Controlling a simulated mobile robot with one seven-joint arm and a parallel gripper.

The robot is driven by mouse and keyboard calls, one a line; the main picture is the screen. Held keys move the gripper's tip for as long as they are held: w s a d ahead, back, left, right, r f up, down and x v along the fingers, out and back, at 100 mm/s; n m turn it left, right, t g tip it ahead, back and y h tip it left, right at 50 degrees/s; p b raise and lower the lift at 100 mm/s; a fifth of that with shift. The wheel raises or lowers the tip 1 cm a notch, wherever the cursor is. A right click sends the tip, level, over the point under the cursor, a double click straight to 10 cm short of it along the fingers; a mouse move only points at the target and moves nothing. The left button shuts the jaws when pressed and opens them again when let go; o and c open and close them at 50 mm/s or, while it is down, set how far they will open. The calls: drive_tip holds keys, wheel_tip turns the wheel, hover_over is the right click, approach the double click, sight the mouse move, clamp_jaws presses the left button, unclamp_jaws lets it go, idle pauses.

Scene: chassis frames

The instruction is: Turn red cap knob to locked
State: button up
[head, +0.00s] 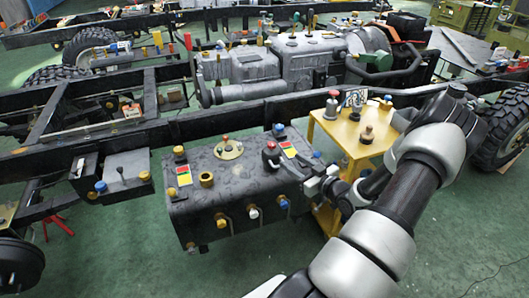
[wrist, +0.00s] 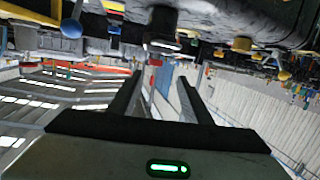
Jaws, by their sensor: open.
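A knob with a small red cap (head: 270,146) stands on top of the dark grey tank (head: 215,180), near its right end. In the wrist view, which looks upside down, a dark knob body hangs from the top with a pale rim and a small red tip (wrist: 155,62); this appears to be the same knob. My gripper (wrist: 160,77) is open, its two dark fingers apart with the red tip showing between them. In the head view my gripper reaches in from the right to the knob; its fingers are partly hard to make out. I cannot tell whether they touch it.
A black chassis rail (head: 120,135) runs behind. Green floor is clear in front.

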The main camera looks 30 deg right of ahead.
sight(274, 147)
drive_tip(key=w+b, duration=0.1)
drive_tip(key=w, duration=0.3)
drive_tip(key=w+f+t+b, duration=0.1)
drive_tip(key=w, duration=0.4)
drive_tip(key=w+m+t+b, duration=0.1)
drive_tip(key=w, duration=0.4)
drive_tip(key=shift+w+d+f+h, duration=0.25)
drive_tip(key=shift+d+f+h, duration=0.05)
drive_tip(key=shift+d+f, duration=0.05)
drive_tip(key=c, duration=1.1)
